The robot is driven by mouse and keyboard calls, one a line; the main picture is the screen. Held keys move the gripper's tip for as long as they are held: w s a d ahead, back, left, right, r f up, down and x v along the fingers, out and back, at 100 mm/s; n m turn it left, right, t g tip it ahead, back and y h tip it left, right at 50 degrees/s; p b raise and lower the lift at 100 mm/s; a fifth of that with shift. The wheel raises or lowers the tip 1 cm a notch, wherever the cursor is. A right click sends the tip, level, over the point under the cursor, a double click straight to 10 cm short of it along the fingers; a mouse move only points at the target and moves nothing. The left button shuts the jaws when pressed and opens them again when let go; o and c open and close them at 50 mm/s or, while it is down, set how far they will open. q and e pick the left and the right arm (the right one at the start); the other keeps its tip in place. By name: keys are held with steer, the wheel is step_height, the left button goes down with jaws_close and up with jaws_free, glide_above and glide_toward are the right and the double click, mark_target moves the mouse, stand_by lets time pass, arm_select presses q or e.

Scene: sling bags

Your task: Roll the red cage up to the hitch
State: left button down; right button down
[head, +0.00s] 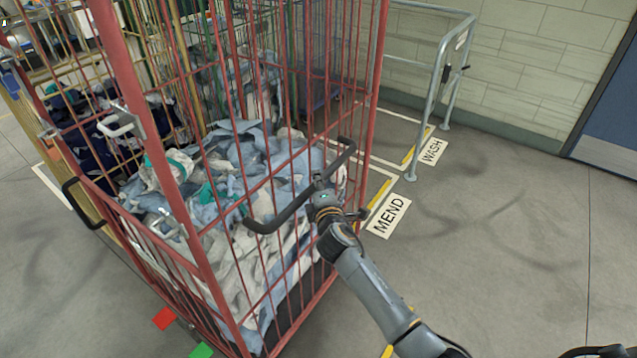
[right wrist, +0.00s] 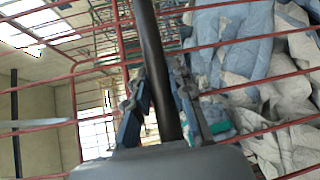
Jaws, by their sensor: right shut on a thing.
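The red cage (head: 377,50) is a tall wire roll cage that fills the left and middle of the head view. It is loaded with blue and white cloths (head: 235,245). A black handle bar (head: 285,212) sticks out from its near side. My right gripper (head: 322,192) is shut on this bar. In the right wrist view, the fingers (right wrist: 160,115) lie on both sides of the dark bar (right wrist: 152,50), with red wires behind. I cannot clearly identify the hitch. My left gripper is not in view.
A grey tubular rail (head: 436,85) with a black latch stands beyond the cage to the right. Floor signs read MEND (head: 389,215) and WASH (head: 432,151). Red (head: 164,318) and green (head: 201,351) squares lie at lower left. Open floor extends right toward a blue door (head: 612,110).

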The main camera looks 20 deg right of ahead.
steer(key=shift+w+a+r+b, duration=0.1)
steer(key=shift+w+a+b, duration=0.25)
steer(key=shift+b, duration=0.15)
steer(key=shift+a+r, duration=0.1)
steer(key=shift+r, duration=0.05)
steer(key=shift+w+a, duration=0.1)
steer(key=shift+w, duration=0.2)
steer(key=c, duration=1.2)
jaws_free()
steer(key=shift+a, duration=0.1)
steer(key=shift+o, duration=0.2)
steer(key=shift+w+f, duration=0.15)
steer(key=shift+f, duration=0.1)
steer(key=s+a+r, duration=0.1)
steer(key=s, duration=1)
steer(key=shift+s+a+r, duration=0.3)
steer(key=shift+s+r, duration=0.05)
steer(key=shift+s, duration=0.05)
